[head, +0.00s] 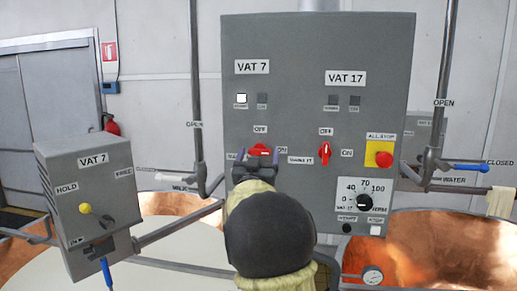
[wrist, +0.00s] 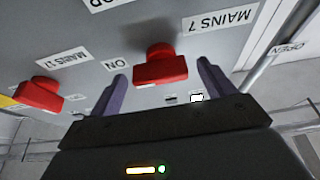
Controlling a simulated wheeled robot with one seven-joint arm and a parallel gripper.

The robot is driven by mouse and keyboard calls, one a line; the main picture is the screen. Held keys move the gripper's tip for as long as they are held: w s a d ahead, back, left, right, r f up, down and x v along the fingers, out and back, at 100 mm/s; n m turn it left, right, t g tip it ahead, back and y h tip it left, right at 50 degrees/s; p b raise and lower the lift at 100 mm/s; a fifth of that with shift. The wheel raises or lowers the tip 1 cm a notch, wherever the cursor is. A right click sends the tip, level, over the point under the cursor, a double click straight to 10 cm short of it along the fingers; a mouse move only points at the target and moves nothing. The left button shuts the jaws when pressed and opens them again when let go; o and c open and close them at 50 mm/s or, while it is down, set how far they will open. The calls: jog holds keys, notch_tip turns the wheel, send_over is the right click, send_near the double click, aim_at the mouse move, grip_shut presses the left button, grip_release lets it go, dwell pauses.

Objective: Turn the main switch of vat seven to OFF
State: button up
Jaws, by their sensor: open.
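The red main switch of vat 7 (head: 259,150) is on the grey panel under the VAT 7 plate, partly hidden by my gripper (head: 256,165). Its handle looks sideways, towards the ON label; the OFF label (head: 260,129) is above it. In the wrist view the red switch (wrist: 160,68) sits between the two fingertips of my open gripper (wrist: 161,75), with a gap showing on both sides. The MAINS 7 label (wrist: 219,19) and ON label (wrist: 116,65) appear upside down there.
The similar red vat 17 switch (head: 325,152) is close on the right, its handle upright. A red ALL STOP button (head: 384,159) and a dial (head: 364,202) are further right. A VAT 7 box (head: 95,200) stands left. A lamp (head: 241,98) under VAT 7 is white.

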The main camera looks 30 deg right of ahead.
jog(key=shift+w+d+r, duration=0.1)
jog(key=shift+c, duration=0.4)
jog(key=c, duration=0.9)
